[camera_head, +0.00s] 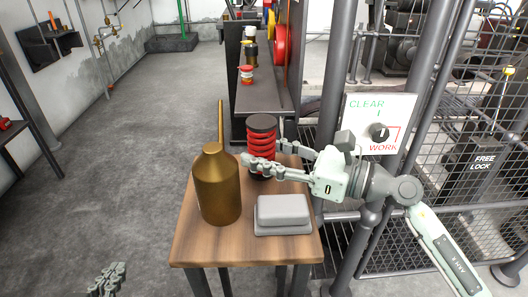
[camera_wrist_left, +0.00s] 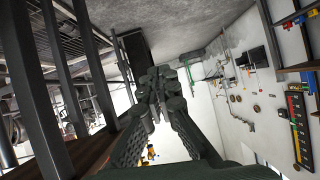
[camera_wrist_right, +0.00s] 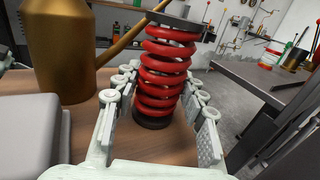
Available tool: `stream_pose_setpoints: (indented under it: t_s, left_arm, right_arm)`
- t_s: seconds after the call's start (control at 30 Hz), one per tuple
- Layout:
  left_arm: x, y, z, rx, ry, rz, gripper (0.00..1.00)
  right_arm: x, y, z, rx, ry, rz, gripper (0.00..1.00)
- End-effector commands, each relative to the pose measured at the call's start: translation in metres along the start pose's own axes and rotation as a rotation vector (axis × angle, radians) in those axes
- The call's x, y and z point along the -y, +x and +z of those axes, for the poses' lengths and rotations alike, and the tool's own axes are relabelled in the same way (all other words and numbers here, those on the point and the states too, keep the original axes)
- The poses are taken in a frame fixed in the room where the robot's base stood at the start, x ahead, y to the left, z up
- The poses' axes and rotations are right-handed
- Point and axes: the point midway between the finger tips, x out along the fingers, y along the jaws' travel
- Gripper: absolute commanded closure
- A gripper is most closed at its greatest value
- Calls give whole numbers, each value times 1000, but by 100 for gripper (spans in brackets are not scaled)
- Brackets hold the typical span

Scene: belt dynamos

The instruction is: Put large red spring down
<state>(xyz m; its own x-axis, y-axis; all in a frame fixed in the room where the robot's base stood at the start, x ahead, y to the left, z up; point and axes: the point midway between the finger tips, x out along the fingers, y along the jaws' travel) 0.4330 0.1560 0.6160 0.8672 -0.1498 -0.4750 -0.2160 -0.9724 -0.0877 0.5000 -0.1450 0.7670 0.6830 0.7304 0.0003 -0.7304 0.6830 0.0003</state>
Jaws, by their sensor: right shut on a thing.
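The large red spring (camera_head: 262,148) has black end caps and stands upright at the back of the small wooden table (camera_head: 190,249). In the right wrist view the spring (camera_wrist_right: 165,75) rises between my fingers, its lower cap at the tabletop; whether it bears fully on the wood I cannot tell. My right gripper (camera_head: 262,165) reaches in from the right and is shut on the spring low down; it also shows in the right wrist view (camera_wrist_right: 158,90). My left gripper (camera_head: 108,278) hangs empty at lower left, fingertips together in the left wrist view (camera_wrist_left: 163,85).
A brass oil can (camera_head: 217,188) with a long spout stands left of the spring. A grey lidded box (camera_head: 283,214) lies in front of it. A CLEAR/WORK switch panel (camera_head: 378,123) and mesh fence are at right. A dark bench (camera_head: 262,97) holding cans stands behind.

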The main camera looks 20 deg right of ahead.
Motion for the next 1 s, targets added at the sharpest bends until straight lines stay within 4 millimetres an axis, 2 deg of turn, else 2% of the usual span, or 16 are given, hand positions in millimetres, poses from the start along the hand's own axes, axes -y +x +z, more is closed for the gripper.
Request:
stream_pose_setpoints:
  t_s: [0.37,0.4,0.53,0.9,1.0]
  left_arm:
    - [-6,1,-9,-46,-3,12,100]
    - [-6,1,-11,-52,-4,13,100]
    - [-6,1,-11,-52,-4,13,100]
    - [-5,0,-10,-41,-4,11,100]
    - [4,-2,2,19,1,-7,100]
  right_arm:
    - [0,0,-2,2,-1,0,99]
    - [0,0,-2,0,0,0,54]
    - [0,0,-2,0,0,0,38]
    - [0,0,-1,0,0,0,38]
    - [0,0,3,0,0,0,38]
